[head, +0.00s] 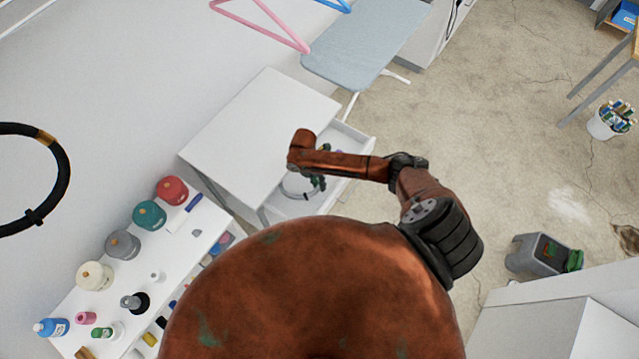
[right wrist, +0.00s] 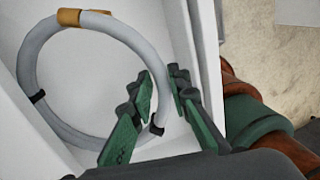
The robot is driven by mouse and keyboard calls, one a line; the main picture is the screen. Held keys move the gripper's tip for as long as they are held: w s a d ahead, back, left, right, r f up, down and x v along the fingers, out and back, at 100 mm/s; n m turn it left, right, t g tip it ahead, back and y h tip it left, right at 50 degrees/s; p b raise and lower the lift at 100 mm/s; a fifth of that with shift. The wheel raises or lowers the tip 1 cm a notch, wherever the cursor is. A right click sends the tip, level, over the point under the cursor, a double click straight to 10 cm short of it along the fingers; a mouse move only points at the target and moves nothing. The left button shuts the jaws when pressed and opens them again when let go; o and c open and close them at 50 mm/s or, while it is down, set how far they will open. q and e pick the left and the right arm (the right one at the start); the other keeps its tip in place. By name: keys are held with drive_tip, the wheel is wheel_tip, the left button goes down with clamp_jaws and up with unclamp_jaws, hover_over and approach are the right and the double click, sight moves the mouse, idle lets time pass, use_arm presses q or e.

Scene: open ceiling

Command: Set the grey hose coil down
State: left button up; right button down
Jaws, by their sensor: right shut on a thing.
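The grey hose coil (right wrist: 42,52) is a ring with a tan band at its top and black clips. It is within the white open drawer (right wrist: 185,30), close over its floor; I cannot tell whether it touches the floor. My right gripper (right wrist: 163,92), with green and black fingers, is shut on the coil's right side. In the head view the coil (head: 296,184) shows small in the drawer (head: 357,138), partly hidden by my right arm and gripper (head: 318,184). My left gripper is in neither view.
The white cabinet top (head: 255,125) is bare beside the drawer. A white table (head: 180,235) at lower left holds several coloured canisters and bottles. A black hose (head: 62,165) hangs on the left. An ironing board (head: 365,40) stands behind. The floor (head: 490,130) to the right is mostly clear.

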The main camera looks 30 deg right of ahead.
drive_tip(key=c, duration=1.8)
unclamp_jaws()
drive_tip(key=shift+r, duration=0.1)
drive_tip(key=v, duration=1.1)
drive_tip(key=shift+a+r, duration=0.1)
drive_tip(key=shift+r, duration=0.3)
